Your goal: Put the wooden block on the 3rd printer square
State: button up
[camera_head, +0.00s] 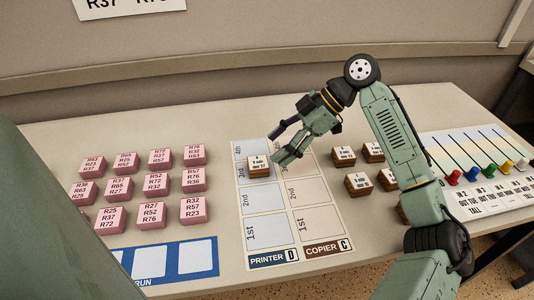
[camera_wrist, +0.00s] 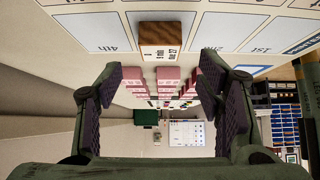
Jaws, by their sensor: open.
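The wooden block (camera_head: 258,167), with a white printed label on top, sits on the sheet in the PRINTER column, between the squares marked 4th and 2nd. It covers most of the printer 3rd square (camera_head: 266,177). It also shows in the wrist view (camera_wrist: 160,41), beyond the fingertips, with the 4th square to its left. My gripper (camera_head: 277,147) is just right of the block, over the sheet. The wrist view shows its fingers (camera_wrist: 162,68) spread apart with nothing between them. Block and fingers look apart.
Several pink blocks (camera_head: 156,184) stand in rows on the left, near a blue RUN strip (camera_head: 216,258). Several wooden blocks (camera_head: 358,184) stand right of the sheet, partly behind my arm. A slider panel (camera_head: 470,160) with coloured knobs lies at the far right.

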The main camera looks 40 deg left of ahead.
jog(key=v, duration=0.6)
jog(key=shift+b, duration=0.35)
